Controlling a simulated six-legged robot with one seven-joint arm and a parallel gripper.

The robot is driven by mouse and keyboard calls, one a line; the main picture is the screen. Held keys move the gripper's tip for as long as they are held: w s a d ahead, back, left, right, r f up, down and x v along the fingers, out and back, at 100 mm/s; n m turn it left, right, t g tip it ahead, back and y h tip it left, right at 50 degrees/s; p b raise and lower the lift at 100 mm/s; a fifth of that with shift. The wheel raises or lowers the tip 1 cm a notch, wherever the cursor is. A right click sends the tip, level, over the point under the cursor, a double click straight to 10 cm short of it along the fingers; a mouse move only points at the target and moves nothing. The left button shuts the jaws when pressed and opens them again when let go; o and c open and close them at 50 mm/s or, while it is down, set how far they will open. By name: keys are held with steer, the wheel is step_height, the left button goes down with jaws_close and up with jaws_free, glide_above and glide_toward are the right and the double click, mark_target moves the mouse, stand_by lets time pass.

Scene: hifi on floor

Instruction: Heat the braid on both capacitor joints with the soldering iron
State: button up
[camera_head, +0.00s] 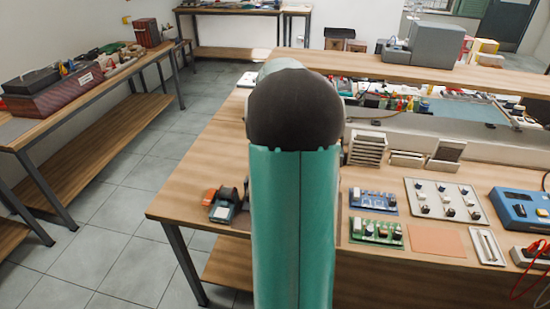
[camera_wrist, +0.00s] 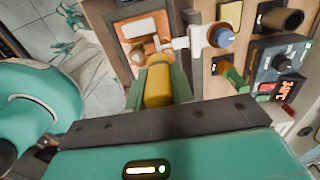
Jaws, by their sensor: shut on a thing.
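My gripper (camera_wrist: 158,88) is shut on a yellow handle (camera_wrist: 158,82), with a green finger on each side. It looks like the soldering iron's handle, but I cannot make out its tip. Beyond it in the wrist view lies an orange and white piece (camera_wrist: 147,48) in a dark frame. In the head view my arm hides my gripper and the bench behind it. A blue board (camera_head: 373,201) and a green board (camera_head: 376,231) with small parts lie right of my arm. I cannot pick out the braid or the two capacitor joints.
A station with a knob and lit display (camera_wrist: 286,88) stands at the right of the wrist view. A light panel with several knobs (camera_head: 445,199), a copper-coloured pad (camera_head: 437,241) and a blue device (camera_head: 520,208) lie on the right bench. An orange and dark item (camera_head: 222,206) sits near its left edge.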

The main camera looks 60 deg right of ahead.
stand_by(0.3)
steer(key=shift+r, duration=2.25)
steer(key=shift+w+a, duration=0.1)
steer(key=shift+w, duration=0.05)
